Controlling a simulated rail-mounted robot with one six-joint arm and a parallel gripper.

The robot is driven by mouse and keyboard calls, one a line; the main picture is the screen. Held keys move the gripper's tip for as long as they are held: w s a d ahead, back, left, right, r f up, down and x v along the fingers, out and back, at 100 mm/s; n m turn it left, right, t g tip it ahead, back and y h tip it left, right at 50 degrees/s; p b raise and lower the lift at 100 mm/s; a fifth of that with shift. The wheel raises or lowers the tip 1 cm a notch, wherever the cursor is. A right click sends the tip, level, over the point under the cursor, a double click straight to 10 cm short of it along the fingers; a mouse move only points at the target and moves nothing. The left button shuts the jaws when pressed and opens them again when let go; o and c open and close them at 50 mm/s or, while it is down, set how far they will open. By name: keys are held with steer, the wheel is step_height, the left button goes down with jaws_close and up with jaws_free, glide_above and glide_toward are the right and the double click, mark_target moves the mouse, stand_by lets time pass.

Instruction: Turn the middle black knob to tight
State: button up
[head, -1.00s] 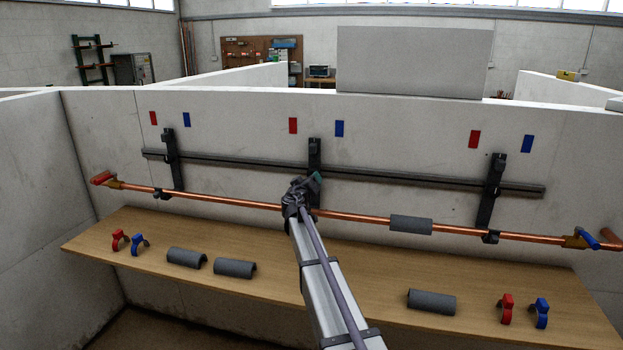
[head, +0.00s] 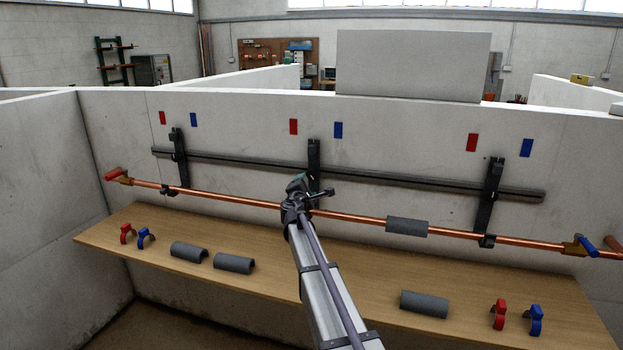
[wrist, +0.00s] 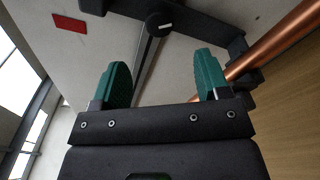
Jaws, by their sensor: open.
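The middle black knob (wrist: 158,24) shows in the wrist view as a round black cap with a short white mark, on the dark middle bracket. My gripper (wrist: 162,80) has two green fingertips spread wide apart. The knob lies beyond the gap between them, with nothing gripped. In the head view my gripper (head: 300,184) is in front of the lower part of the middle bracket (head: 314,155). It hides that part, and I cannot make out the knob there.
A copper pipe (head: 360,218) runs along the wall and passes close to the right fingertip in the wrist view. A grey sleeve (head: 407,227) sits on it. A dark rail (head: 430,182) crosses above. The wooden bench (head: 330,258) below holds grey shells and red and blue clips.

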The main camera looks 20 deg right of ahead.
mark_target(311, 175)
steer(key=w+d+n, duration=0.1)
steer(key=w+d, duration=0.1)
steer(key=w, duration=0.1)
steer(key=w+d+n, duration=0.1)
steer(key=w+d, duration=0.1)
steer(key=w, duration=0.1)
steer(key=w+d, duration=0.2)
steer(key=w, duration=0.1)
steer(key=shift+w+n, duration=0.1)
steer(key=shift+n, duration=0.3)
steer(key=shift+c, duration=0.2)
